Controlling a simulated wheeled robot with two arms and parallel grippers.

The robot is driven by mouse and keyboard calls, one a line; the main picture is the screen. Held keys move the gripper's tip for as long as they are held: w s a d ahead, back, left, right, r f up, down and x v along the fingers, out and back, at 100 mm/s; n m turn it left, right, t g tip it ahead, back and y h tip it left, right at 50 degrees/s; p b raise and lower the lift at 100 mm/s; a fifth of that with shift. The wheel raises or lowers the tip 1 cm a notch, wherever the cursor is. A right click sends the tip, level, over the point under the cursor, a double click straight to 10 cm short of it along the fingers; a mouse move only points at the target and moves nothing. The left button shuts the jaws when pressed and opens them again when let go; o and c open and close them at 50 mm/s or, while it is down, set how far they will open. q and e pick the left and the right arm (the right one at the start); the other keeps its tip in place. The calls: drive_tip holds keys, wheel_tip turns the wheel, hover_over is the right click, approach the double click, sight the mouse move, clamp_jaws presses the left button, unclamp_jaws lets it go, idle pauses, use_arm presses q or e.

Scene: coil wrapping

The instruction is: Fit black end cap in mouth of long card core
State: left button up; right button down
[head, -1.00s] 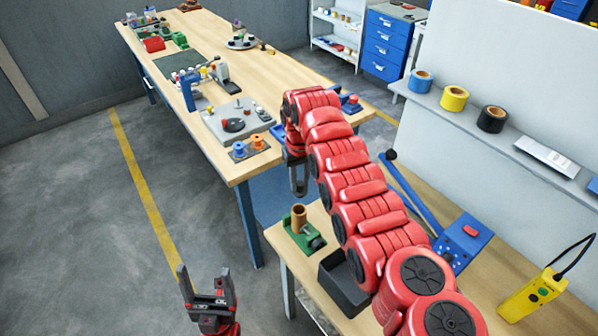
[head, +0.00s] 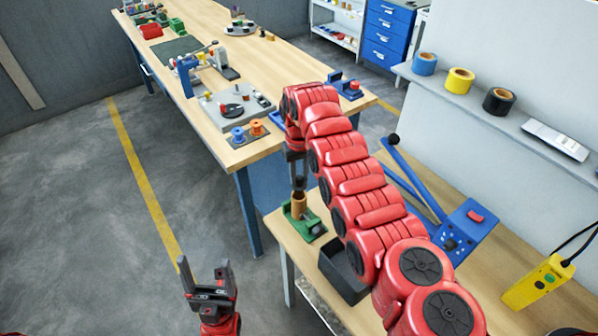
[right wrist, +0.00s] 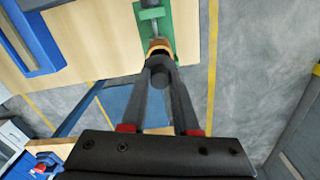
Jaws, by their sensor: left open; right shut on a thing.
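The long card core (head: 299,204) is a brown tube standing upright in a green holder (head: 308,230) on the near bench. My right gripper (head: 298,184) points down at the core's top. In the right wrist view, its fingertips (right wrist: 159,62) close on a dark round piece, the black end cap (right wrist: 160,77). The core's brown rim (right wrist: 160,46) shows just past the fingertips. I cannot tell whether the cap touches the rim or sits in the mouth. My left gripper (head: 207,274) is open and empty, over the floor at lower left.
A black open bin (head: 343,272) stands right of the holder. A blue box with a lever (head: 465,232) and a yellow handset (head: 540,284) are further right. The long bench behind carries a grey plate (head: 232,108) and several spools. A tape shelf (head: 480,105) is at right.

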sight(299, 186)
drive_tip(key=shift+f+b, duration=0.3)
drive_tip(key=shift+f, duration=0.6)
drive_tip(key=shift+b, duration=0.35)
drive_tip(key=shift+b, duration=0.7)
idle(0.9)
drive_tip(key=shift+f+b, duration=0.6)
drive_tip(key=shift+f, duration=0.7)
drive_tip(key=c, duration=0.6)
unclamp_jaws()
